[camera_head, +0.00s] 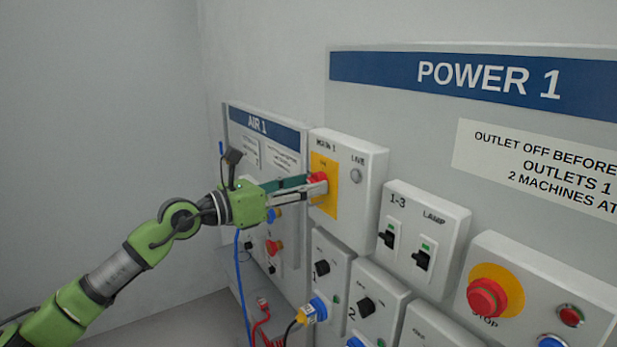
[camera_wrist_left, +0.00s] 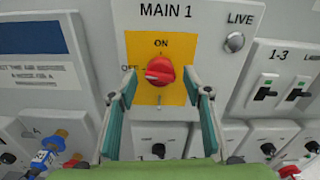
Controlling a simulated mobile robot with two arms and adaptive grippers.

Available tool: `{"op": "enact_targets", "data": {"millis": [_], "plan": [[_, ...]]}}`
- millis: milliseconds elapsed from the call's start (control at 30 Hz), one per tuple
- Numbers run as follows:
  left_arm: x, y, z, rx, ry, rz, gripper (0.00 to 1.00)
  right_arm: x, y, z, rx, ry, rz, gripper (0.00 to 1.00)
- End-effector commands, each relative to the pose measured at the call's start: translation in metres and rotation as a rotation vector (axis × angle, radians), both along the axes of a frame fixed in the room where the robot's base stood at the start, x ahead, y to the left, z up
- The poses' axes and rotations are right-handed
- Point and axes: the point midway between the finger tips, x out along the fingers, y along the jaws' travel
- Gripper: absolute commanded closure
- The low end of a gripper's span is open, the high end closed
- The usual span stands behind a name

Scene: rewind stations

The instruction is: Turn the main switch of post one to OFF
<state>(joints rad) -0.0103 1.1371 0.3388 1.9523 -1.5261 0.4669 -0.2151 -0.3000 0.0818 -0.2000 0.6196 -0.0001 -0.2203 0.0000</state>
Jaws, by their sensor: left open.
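The main switch of post one is a red rotary knob (camera_head: 318,178) on a yellow plate (camera_head: 331,205), on the grey box labelled MAIN 1 (camera_head: 362,160). In the left wrist view the knob (camera_wrist_left: 160,70) sits below the ON mark and right of the OFF mark. Its grip appears to lie roughly sideways with one end toward OFF; the exact angle is hard to tell. My left gripper (camera_head: 314,185) is at the box, open, and its fingers stand on either side of the knob in the left wrist view (camera_wrist_left: 167,88), with gaps showing. My right gripper is not in view.
A grey LIVE lamp (camera_head: 356,175) is beside the switch. The 1-3 switch box (camera_head: 425,236), rotary switches with plugs below, and a red STOP button (camera_head: 486,297) are near. The AIR 1 panel (camera_head: 262,125) is behind my gripper. Blue and red hoses hang below.

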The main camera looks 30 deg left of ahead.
Motion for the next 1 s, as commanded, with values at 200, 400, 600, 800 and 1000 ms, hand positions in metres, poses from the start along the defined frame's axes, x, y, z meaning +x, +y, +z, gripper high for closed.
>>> {"op": "enact_targets", "data": {"millis": [200,400,600,800,1000], "plan": [[0.009,-0.004,0.001,0.002,-0.001,0.000,0.55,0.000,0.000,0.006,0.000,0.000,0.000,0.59],[0.010,-0.004,0.000,0.002,0.000,0.000,0.55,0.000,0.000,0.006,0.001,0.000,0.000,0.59],[0.010,-0.004,0.000,0.002,0.000,0.000,0.78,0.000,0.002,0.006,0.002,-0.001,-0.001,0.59],[0.010,-0.004,0.000,-0.003,0.002,0.000,0.92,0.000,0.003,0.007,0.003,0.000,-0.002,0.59],[0.009,-0.004,0.002,-0.112,0.048,0.000,0.92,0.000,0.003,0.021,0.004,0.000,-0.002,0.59]]}}
